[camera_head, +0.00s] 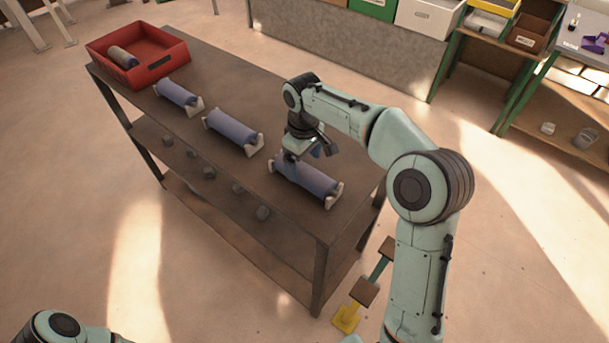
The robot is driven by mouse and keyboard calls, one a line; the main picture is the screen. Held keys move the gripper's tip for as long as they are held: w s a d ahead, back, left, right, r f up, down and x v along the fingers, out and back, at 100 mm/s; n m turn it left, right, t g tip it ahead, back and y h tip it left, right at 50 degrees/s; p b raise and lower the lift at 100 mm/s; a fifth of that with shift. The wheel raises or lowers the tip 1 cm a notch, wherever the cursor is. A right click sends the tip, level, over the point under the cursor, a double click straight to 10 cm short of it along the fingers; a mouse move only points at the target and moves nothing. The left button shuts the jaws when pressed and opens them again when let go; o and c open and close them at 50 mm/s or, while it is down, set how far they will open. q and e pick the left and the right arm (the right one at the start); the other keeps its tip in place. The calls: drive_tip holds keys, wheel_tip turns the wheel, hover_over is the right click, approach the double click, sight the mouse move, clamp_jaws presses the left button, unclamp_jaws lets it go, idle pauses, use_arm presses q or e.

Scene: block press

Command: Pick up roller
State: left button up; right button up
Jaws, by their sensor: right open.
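Three blue-purple rollers lie on pale end supports in a row on the brown table (228,85). The nearest roller (312,181) is at the table's right end, the middle roller (231,128) is left of it, and the far roller (177,93) is close to the red tray. My right gripper (303,158) is open and points down just above the nearest roller, near its upper left part. I cannot tell whether its fingers touch the roller. Of my left arm only a part shows at the bottom left; its gripper is out of view.
A red tray (164,74) at the table's far left end holds another roller (123,58). Several grey lumps lie on the lower shelf (215,200). Shelves with bins, including a white bin (428,18), stand at the back right. A yellow pedal (346,318) is on the floor in front.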

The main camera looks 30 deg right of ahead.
sight(305, 168)
drive_tip(key=f, duration=0.3)
drive_tip(key=shift+s+f+b, duration=0.3)
drive_tip(key=shift+f, duration=0.7)
drive_tip(key=shift+w+r, duration=0.1)
drive_tip(key=c, duration=1.5)
drive_tip(key=shift+r, duration=0.1)
drive_tip(key=shift+c, duration=0.2)
